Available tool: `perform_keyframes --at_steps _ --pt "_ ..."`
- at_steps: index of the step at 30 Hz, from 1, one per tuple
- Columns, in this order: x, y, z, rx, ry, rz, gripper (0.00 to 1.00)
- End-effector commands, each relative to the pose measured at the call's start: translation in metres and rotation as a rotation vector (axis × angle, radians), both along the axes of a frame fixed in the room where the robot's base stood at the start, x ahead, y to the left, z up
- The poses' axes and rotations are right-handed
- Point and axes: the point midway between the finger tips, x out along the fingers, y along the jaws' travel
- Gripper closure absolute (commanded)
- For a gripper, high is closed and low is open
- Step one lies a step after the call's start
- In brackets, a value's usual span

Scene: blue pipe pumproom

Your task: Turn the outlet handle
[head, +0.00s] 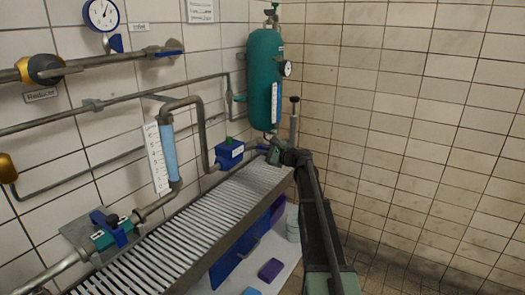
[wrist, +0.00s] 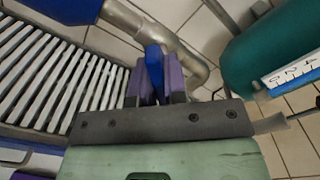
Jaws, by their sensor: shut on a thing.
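A blue handle (wrist: 154,62) stands up in front of a grey metal pipe (wrist: 150,22) in the wrist view. My gripper (wrist: 155,72) has its two purple fingers on either side of this handle and is shut on it. The lower part of the handle is hidden between the fingers. In the head view my gripper (head: 268,151) is at the far end of the slatted shelf, just right of a blue pump-like box (head: 229,155) and below the green tank. The handle is too small there to make out its angle.
The green tank (head: 265,80) with a gauge hangs close above my gripper. The slatted shelf (head: 200,215) runs along the left wall, with pipes above it. Another blue-handled valve (head: 112,230) is at lower left. The tiled wall at right is clear.

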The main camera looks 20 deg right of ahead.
Motion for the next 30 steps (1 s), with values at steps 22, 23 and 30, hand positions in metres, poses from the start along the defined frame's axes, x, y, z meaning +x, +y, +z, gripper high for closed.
perform_keyframes --at_steps 22,23,30 --pt "-0.0005 0.0002 -0.0005 -0.158 -0.103 0.001 1.00" --pt "-0.0005 0.0002 -0.0005 -0.158 -0.103 0.001 1.00" --pt "-0.0005 0.0002 -0.0005 -0.158 -0.102 0.001 0.64"
